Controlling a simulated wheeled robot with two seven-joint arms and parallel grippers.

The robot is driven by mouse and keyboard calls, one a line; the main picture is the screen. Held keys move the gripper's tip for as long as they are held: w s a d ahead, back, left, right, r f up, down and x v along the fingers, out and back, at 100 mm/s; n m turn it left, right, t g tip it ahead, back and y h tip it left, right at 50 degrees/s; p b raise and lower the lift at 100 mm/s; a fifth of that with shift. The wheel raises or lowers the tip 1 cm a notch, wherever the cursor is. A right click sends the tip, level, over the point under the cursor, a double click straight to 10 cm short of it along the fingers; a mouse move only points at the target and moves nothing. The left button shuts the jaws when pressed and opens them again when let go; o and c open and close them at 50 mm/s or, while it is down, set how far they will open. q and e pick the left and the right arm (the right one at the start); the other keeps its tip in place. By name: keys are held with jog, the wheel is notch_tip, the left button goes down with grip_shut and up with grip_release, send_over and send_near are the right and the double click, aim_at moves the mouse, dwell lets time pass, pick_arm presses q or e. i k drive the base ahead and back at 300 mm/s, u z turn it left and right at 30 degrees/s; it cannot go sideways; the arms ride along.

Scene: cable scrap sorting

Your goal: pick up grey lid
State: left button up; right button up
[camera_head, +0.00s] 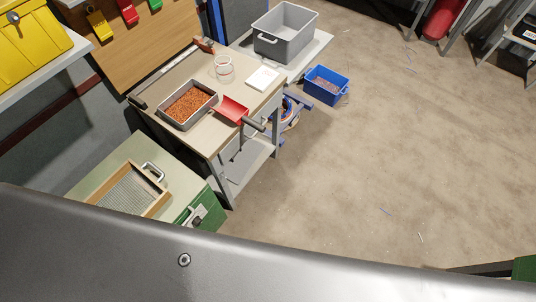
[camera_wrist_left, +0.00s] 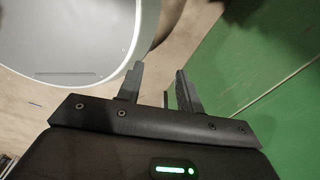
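In the left wrist view a large, pale grey round piece (camera_wrist_left: 68,40) with a raised rim fills the upper left. It may be the grey lid, but it is cut off by the frame and I cannot tell for sure. My left gripper (camera_wrist_left: 159,70) is open, with nothing between its two dark fingers. The left fingertip is close to the rim of the grey piece; I cannot tell whether they touch. I see no clear grey lid in the head view, whose lower part is blocked. Neither gripper shows there.
A green panel (camera_wrist_left: 262,60) stands close on the right of the left gripper. In the head view a workbench (camera_head: 210,135) holds a tray (camera_head: 173,119) of copper scrap and a red scoop (camera_head: 231,109). A grey crate (camera_head: 284,43) and blue bin (camera_head: 326,86) stand behind. Floor is open at right.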

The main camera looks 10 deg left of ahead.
aim_at(237, 166)
jog(key=z, duration=1.1)
jog(key=i, duration=3.35)
jog(key=u, duration=3.2)
